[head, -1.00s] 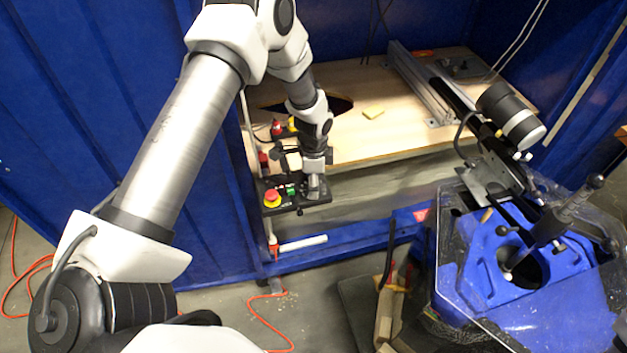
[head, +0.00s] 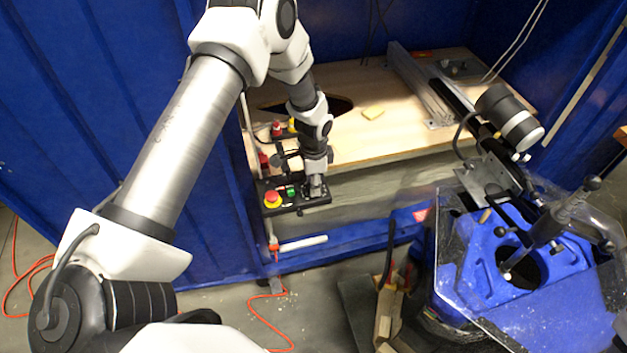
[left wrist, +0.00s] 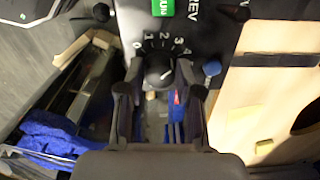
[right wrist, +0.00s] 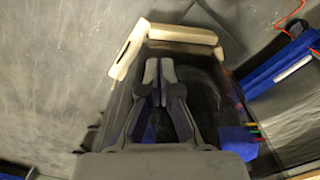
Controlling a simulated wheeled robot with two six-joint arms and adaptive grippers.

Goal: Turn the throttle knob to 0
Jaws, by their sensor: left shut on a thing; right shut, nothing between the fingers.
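The throttle knob (left wrist: 158,74) is a round black knob on a dark control panel (left wrist: 199,30), inside a dial numbered 0 to 4. In the left wrist view the 0 is at the dial's left and the 4 at its right. A light mark shows on the knob, but its exact reading is unclear. My left gripper (left wrist: 158,70) has its fingers on both sides of the knob and is shut on it. In the head view my left gripper (head: 315,190) stands over the panel's right part and hides the knob. My right gripper (right wrist: 158,69) is shut and empty.
A red stop button (head: 272,199) and a green button (head: 291,191) sit left of my left gripper. A wooden bench (head: 400,135) lies behind the panel. A blue thruster stand (head: 480,270) fills the lower right. Pale wooden blocks (right wrist: 182,33) lie beyond my right gripper.

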